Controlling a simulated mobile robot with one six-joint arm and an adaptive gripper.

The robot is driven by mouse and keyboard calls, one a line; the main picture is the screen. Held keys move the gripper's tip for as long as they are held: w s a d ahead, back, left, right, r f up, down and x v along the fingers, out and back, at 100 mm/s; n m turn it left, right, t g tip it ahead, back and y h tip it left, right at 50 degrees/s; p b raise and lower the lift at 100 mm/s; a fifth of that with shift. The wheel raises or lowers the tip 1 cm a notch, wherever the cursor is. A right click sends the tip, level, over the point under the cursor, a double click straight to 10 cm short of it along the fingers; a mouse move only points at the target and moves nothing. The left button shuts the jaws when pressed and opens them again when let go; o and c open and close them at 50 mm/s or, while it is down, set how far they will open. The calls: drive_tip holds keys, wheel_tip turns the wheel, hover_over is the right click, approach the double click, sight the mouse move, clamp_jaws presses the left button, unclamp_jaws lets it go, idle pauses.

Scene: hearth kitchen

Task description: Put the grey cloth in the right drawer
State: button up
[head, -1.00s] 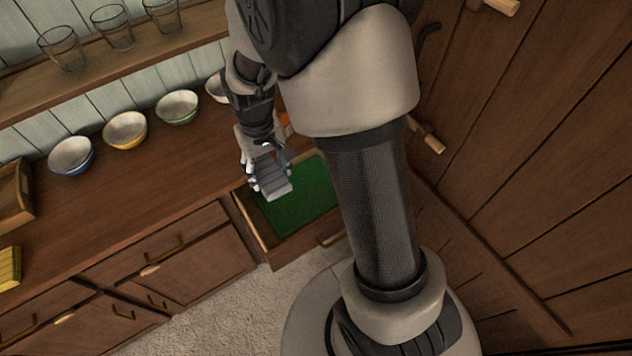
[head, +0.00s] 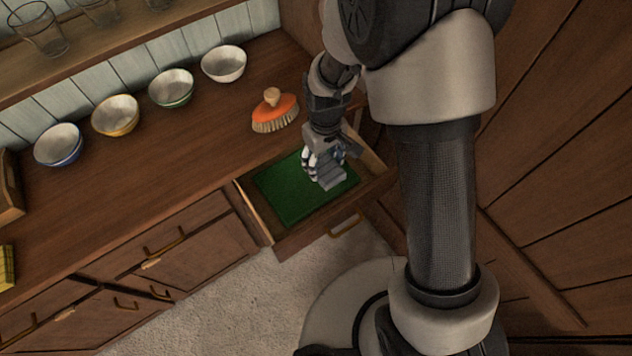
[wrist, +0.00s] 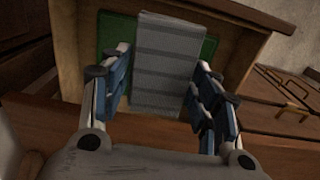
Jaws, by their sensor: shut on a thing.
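The grey cloth (wrist: 167,60) is a folded, ribbed strip held between the fingers of my gripper (wrist: 163,100) in the wrist view. In the head view the cloth (head: 327,179) hangs below my gripper (head: 325,160), over the open right drawer (head: 262,222). The drawer has a green lining (head: 285,195) on its floor. It also shows in the wrist view behind the cloth, with its wooden wall (wrist: 68,50) at the left. I cannot tell whether the cloth touches the lining. My gripper is shut on the cloth.
An orange brush (head: 275,112) stands on the counter (head: 190,145) behind the drawer. Several bowls line the back, including a white one (head: 223,63) and a green-rimmed one (head: 171,88). Closed drawers and cupboards (head: 190,262) lie to the left. A wooden wall is at the right.

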wheel_tip(320, 180, down, 17)
drive_tip(key=b, duration=0.4)
drive_tip(key=shift+r+b, duration=0.15)
drive_tip(key=shift+b, duration=0.25)
drive_tip(key=shift+f+b, duration=0.5)
drive_tip(key=shift+f, duration=0.15)
drive_tip(key=o, duration=0.9)
drive_tip(key=shift+o, duration=0.2)
